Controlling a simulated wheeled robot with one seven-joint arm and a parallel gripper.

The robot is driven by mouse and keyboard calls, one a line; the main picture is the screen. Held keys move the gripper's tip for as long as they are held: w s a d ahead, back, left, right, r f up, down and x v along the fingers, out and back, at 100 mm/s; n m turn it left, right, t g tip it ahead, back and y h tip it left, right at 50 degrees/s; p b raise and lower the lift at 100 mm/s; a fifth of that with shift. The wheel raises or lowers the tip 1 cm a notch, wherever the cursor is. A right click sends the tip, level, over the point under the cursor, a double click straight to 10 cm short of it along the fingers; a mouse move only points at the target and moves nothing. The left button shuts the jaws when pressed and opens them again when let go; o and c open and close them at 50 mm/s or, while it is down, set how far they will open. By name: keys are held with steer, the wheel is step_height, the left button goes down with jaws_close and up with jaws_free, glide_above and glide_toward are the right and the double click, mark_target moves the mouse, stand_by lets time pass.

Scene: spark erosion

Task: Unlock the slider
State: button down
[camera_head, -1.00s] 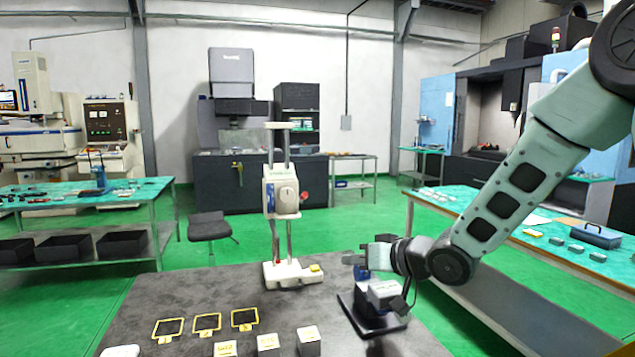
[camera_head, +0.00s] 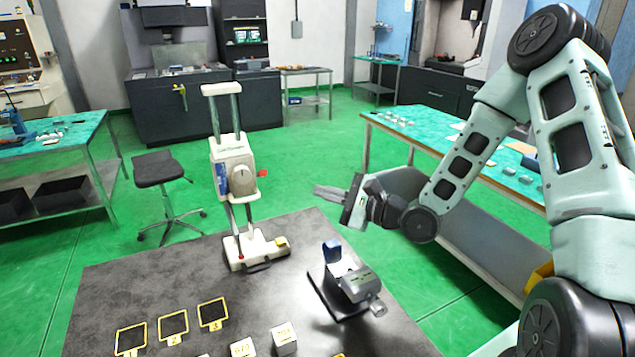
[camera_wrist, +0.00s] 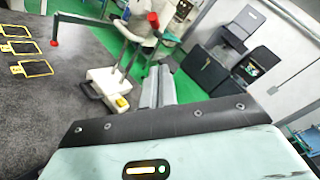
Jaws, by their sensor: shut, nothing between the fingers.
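The white measuring stand (camera_head: 236,180) stands upright at the far edge of the dark table, with two metal columns, a slider carriage (camera_head: 232,168) and a white base (camera_head: 255,250). A small red knob (camera_head: 263,173) sticks out at the carriage's right side. In the wrist view, the red knob (camera_wrist: 153,20) and white base (camera_wrist: 103,82) also show; the top of the stand is cut off. My gripper (camera_head: 318,190) is shut and empty, pointing left, to the right of the stand at about carriage height in the picture. It appears apart from the knob.
A small vise-like fixture (camera_head: 355,284) stands on a dark plate below my gripper. Yellow-framed numbered squares (camera_head: 173,325) and white blocks (camera_head: 284,338) are on the front of the table (camera_head: 120,285). A stool (camera_head: 160,170) stands behind left, a green-topped bench (camera_head: 440,140) at right.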

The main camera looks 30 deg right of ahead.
mark_target(260, 174)
steer(key=w+a+r+p, duration=0.2)
steer(key=w+a+p, duration=0.3)
steer(key=w+a, duration=0.2)
steer(key=shift+a, duration=0.4)
steer(key=shift+w, duration=0.1)
steer(key=shift+w+r, duration=0.15)
steer(key=shift+r, duration=0.25)
steer(key=shift+w+r+p, duration=0.2)
steer(key=shift+w+r, duration=0.45)
steer(key=shift+r, duration=0.25)
steer(key=shift+w+r+p, duration=0.2)
steer(key=shift+w+r, duration=0.45)
steer(key=shift+r, duration=0.2)
